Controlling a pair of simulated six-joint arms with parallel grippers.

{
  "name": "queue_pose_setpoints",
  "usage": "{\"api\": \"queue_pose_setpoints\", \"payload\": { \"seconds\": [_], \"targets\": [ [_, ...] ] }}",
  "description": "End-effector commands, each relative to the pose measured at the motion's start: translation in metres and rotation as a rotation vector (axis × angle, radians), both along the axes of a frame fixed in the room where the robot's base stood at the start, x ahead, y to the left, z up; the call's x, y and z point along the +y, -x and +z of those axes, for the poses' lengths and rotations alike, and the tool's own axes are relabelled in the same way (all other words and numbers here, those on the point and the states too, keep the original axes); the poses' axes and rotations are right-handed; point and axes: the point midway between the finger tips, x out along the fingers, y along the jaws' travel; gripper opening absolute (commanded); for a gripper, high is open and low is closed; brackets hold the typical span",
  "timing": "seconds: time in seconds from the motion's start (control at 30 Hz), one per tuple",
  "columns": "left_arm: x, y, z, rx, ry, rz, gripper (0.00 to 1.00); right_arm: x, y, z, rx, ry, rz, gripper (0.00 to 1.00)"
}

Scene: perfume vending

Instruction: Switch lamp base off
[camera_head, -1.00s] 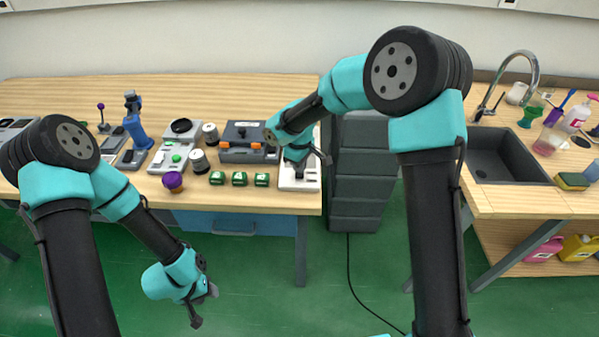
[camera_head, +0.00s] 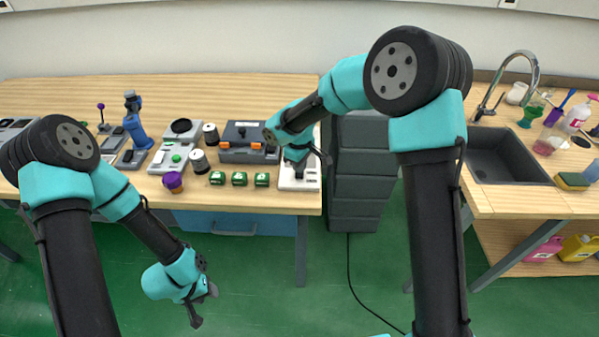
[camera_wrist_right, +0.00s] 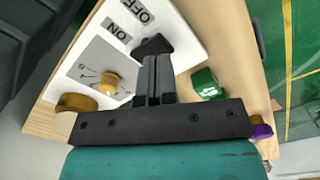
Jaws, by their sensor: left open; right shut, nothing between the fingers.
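The lamp base is a white block at the right end of the table in the head view (camera_head: 299,186). In the right wrist view its white top (camera_wrist_right: 178,32) carries labels reading ON and OFF, a grey panel and a brass-coloured knob (camera_wrist_right: 110,83). My right gripper (camera_wrist_right: 153,66) is shut and empty over the base, its tips at a black part (camera_wrist_right: 153,44) beside the labels. I cannot tell if they touch it. My right gripper partly hides the base in the head view (camera_head: 298,168). My left gripper (camera_head: 204,306) is open and empty, over the floor in front of the table.
Several green boxes (camera_head: 239,179) stand left of the base; one shows in the wrist view (camera_wrist_right: 206,83). A grey case with orange latches (camera_head: 247,153) is behind them. A purple-topped jar (camera_head: 173,182) is near the front edge. Grey drawers (camera_head: 358,170) stand right of the table.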

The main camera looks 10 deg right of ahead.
Motion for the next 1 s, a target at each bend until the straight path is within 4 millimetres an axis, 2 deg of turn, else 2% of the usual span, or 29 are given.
{"api": "queue_pose_setpoints", "payload": {
  "seconds": [1.0],
  "targets": [
    [0.0000,0.0000,0.0000,0.000,0.000,0.000,0.43,-0.0001,-0.0001,-0.0063,0.000,0.000,0.000,0.00]
  ]
}}
